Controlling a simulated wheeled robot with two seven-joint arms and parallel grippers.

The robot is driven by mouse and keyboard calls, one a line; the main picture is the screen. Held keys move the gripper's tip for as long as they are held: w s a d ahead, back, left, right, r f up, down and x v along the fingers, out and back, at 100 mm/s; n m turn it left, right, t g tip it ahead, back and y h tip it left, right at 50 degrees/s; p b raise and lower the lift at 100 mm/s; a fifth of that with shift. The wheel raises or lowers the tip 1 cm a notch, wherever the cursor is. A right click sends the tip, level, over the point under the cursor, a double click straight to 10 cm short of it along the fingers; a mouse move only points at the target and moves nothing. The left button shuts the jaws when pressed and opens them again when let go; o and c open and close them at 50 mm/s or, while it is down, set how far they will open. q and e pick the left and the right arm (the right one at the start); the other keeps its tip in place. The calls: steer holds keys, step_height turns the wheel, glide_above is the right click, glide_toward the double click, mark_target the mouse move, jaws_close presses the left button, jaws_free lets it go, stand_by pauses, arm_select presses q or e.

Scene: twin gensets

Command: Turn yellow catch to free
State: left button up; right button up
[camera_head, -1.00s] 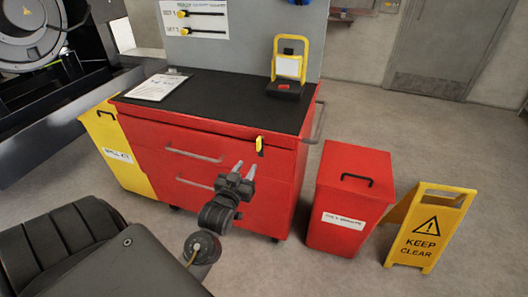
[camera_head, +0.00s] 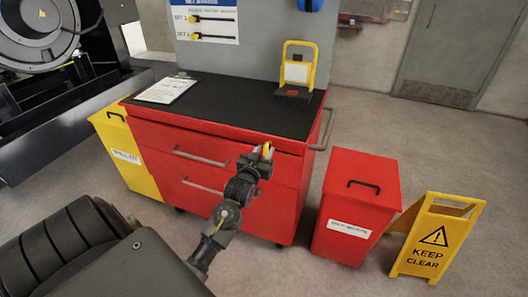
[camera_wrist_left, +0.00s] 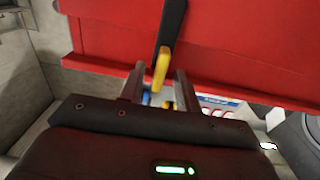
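The yellow catch (camera_head: 266,149) is on the upper front of the red cabinet (camera_head: 210,143), below the black worktop, and is mostly hidden by my gripper in the head view. In the left wrist view the yellow catch (camera_wrist_left: 161,66) hangs below a dark strip, slightly slanted, its end between my fingertips. My left gripper (camera_head: 262,153) is right at the catch. In the left wrist view my left gripper (camera_wrist_left: 159,76) is open, one finger on each side of the catch, with small gaps showing. My right gripper is not in view.
Drawer handles (camera_head: 200,158) stick out from the cabinet front. A red bin (camera_head: 354,205) and a yellow KEEP CLEAR sign (camera_head: 433,237) stand to the right. A yellow bin (camera_head: 124,154) stands at the left. A clipboard (camera_head: 166,90) and a yellow-framed device (camera_head: 297,72) are on the worktop.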

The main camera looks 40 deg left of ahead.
arm_select(q)
steer(key=shift+w, duration=0.15)
steer(key=c, duration=0.6)
jaws_close()
